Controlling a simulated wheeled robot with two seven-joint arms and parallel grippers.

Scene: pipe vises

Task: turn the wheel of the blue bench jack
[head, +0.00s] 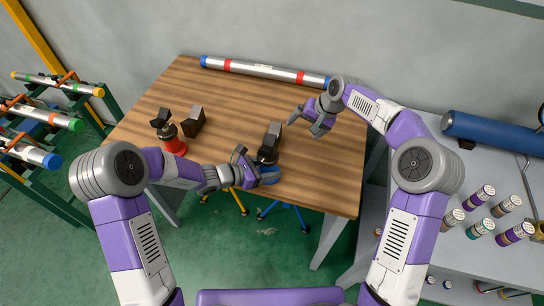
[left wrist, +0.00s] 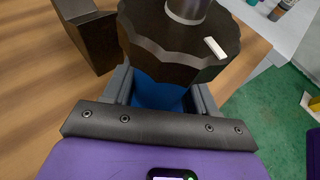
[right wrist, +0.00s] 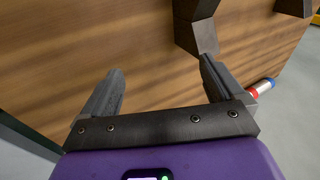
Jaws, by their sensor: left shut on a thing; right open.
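The blue bench jack (head: 269,178) stands near the front edge of the wooden table, partly hidden by my left gripper. Its dark scalloped wheel (left wrist: 180,45), with a white mark on the rim, fills the upper middle of the left wrist view. My left gripper (head: 262,166) is shut on the jack; its fingers lie on either side of the blue body (left wrist: 158,94), just below the wheel. Finger contact with the wheel itself cannot be made out. My right gripper (head: 318,122) is open and empty above the right side of the table.
A red jack (head: 174,146) with a dark top and a dark block (head: 193,121) stand at left. Another dark block (head: 275,130) is behind the blue jack. A banded pipe (head: 265,71) lies along the table's back. Pipe racks flank the left; a grey bench (head: 455,180) is at right.

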